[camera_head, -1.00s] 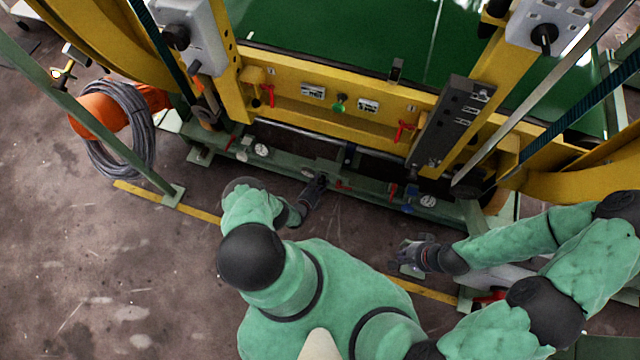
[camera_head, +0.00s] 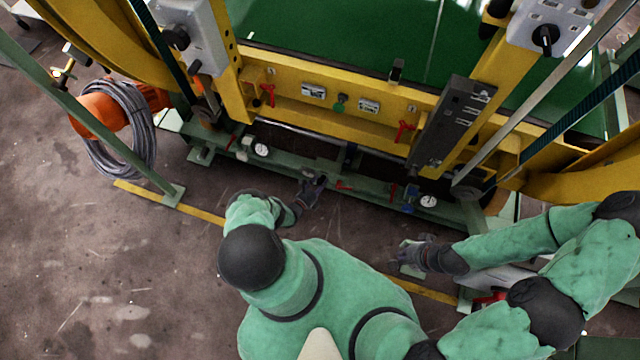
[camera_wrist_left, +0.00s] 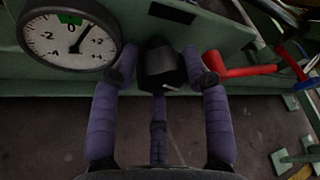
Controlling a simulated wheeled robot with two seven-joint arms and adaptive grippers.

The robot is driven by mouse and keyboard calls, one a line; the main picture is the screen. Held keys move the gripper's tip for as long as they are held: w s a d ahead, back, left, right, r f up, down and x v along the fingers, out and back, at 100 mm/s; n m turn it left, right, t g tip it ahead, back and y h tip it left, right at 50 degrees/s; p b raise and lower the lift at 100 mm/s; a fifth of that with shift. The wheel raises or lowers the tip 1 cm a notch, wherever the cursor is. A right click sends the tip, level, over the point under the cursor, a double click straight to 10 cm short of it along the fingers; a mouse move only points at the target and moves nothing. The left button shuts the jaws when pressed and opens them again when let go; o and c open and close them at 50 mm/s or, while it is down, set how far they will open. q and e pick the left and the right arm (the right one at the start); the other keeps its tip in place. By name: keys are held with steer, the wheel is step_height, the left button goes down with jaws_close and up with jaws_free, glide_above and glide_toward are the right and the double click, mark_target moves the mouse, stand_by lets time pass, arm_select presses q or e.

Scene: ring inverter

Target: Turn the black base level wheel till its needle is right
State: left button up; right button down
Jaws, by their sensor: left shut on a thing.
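The black base level wheel (camera_wrist_left: 163,68) is between the fingertips of my left gripper (camera_wrist_left: 164,68) in the left wrist view. The fingers are shut on it, one on each side, and partly hide it. A round white dial (camera_wrist_left: 68,45) with a black rim is just left of the wheel. Its dark needle points up and right, right of the 0 and of the green mark at the top. In the head view my left gripper (camera_head: 313,190) is at the green base rail. My right gripper (camera_head: 418,254) hangs apart from the rail; its fingers are too small to read.
A red lever (camera_wrist_left: 236,70) is close to the right of my left gripper. The green base rail (camera_head: 275,164) carries other white gauges (camera_head: 261,150) and (camera_head: 428,201). The yellow frame (camera_head: 330,112) rises behind. A cable coil (camera_head: 122,130) hangs at left. Floor is bare at lower left.

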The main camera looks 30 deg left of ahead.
arm_select(q)
steer(key=shift+s+d+f, duration=0.2)
steer(key=shift+s+d, duration=0.05)
steer(key=shift+d, duration=0.45)
steer(key=o, duration=1.1)
steer(key=shift+a, duration=0.1)
steer(key=shift+w+a+r, duration=0.15)
steer(key=shift+a+r, duration=0.05)
steer(key=shift+a, duration=0.3)
steer(key=shift+v, duration=4)
steer(key=shift+d, duration=0.15)
